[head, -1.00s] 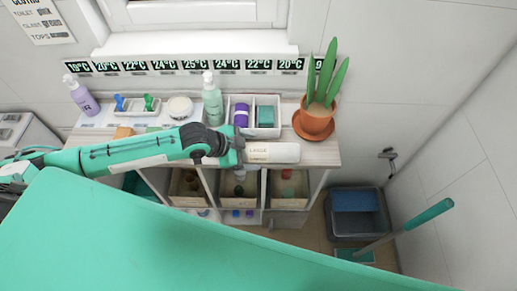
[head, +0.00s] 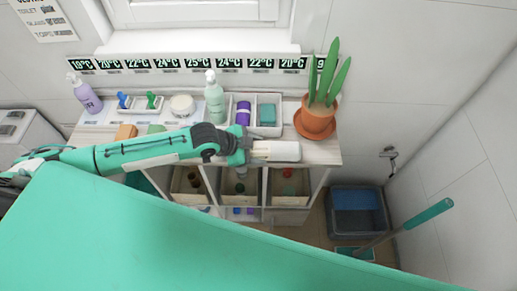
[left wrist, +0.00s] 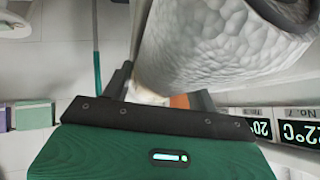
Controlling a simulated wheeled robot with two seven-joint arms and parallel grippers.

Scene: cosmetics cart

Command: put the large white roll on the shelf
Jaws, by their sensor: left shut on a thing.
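The large white roll (head: 286,152) lies sideways at the front right of the cart's wooden top in the head view; I cannot tell whether it touches the top. My left gripper (head: 262,148) reaches in from the left, shut on the roll at its left end. In the left wrist view, the roll's quilted white side (left wrist: 215,45) fills the upper right, close to the camera, with its dark end at the corner. The left gripper's dark finger base crosses below it, and the fingertips are largely hidden. The shelf cart (head: 325,150) has open compartments below. My right gripper is not in view.
A potted plant (head: 316,122) stands behind the roll to the right. A green pump bottle (head: 214,100) and a white divided tray (head: 254,122) stand behind the gripper. Bins (head: 290,199) fill the compartments. A grey-blue crate (head: 357,211) is on the floor at right.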

